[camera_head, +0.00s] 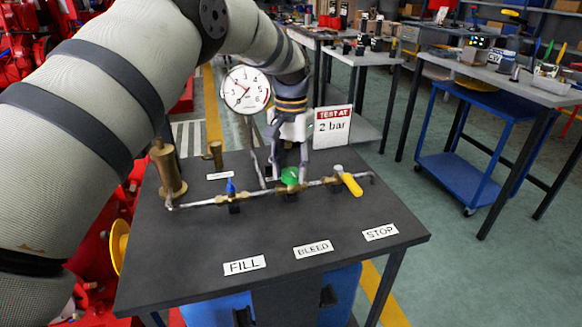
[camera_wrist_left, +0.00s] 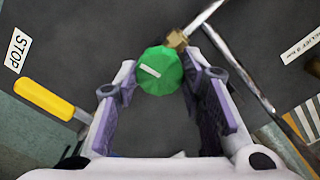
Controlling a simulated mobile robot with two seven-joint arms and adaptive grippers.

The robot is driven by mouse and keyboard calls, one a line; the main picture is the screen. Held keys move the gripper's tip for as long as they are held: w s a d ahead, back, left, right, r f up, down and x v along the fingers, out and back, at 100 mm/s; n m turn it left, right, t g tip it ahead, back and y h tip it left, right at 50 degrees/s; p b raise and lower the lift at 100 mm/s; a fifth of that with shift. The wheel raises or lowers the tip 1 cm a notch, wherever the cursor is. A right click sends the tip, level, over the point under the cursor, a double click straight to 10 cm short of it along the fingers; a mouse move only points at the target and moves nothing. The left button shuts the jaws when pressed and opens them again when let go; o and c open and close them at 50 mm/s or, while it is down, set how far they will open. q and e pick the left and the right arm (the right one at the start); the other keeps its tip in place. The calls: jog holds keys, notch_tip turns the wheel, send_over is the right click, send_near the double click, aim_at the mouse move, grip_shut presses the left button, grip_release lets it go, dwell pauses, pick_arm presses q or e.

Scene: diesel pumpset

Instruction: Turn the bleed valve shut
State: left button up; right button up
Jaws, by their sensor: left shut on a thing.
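The bleed valve's green round knob (camera_head: 289,177) sits on the pipe behind the BLEED label (camera_head: 313,248). In the left wrist view the knob (camera_wrist_left: 160,71) shows a pale bar mark on its top. My left gripper (camera_head: 287,172) reaches down from above, shut on the green knob. In the left wrist view its purple-lined fingers (camera_wrist_left: 158,80) stand on either side of the knob. My right gripper is not in view.
A blue-handled valve (camera_head: 230,187) and a yellow lever (camera_head: 351,184) flank the knob on the pipe. A pressure gauge (camera_head: 246,89) and a "TEST AT 2 bar" sign (camera_head: 333,126) stand behind. The dark bench top (camera_head: 200,240) is mostly clear in front.

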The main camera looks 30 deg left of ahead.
aim_at(291, 173)
pick_arm(q)
jog(key=shift+m, duration=1)
jog(key=o, duration=1.1)
jog(key=shift+o, duration=0.2)
notch_tip(291, 173, up, 12)
jog(key=shift+f, duration=0.1)
